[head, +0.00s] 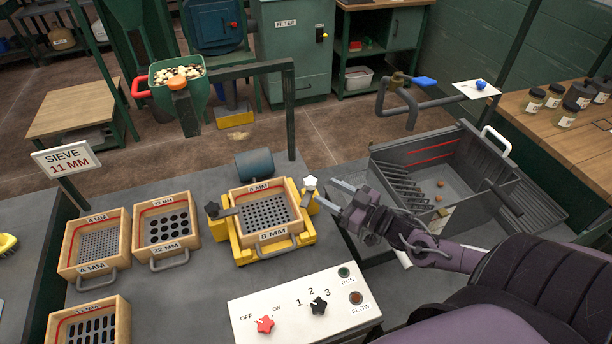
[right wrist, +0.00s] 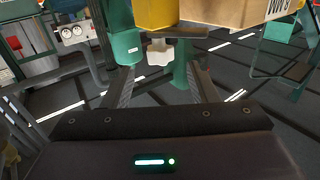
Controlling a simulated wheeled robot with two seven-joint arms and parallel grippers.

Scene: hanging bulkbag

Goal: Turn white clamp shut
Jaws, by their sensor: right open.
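The white clamp (head: 310,184) is a star-shaped knob at the right side of the yellow sieve shaker (head: 305,237). In the right wrist view the white knob (right wrist: 160,52) shows ahead of the fingertips, between them in the picture. My right gripper (head: 333,194) is open and empty, just right of the knob, with its fingers pointing at it. I see no clear contact. A black clamp knob (head: 212,209) is on the shaker's left side. A wooden 8 MM sieve (head: 271,236) sits in the shaker. My left gripper is out of view.
A control box (head: 290,309) with a red knob stands in front of the shaker. Other sieves, such as the 22 MM one (head: 168,249), lie to the left. A grey bin (head: 545,190) is on the right. A dark post (head: 291,110) rises behind the shaker.

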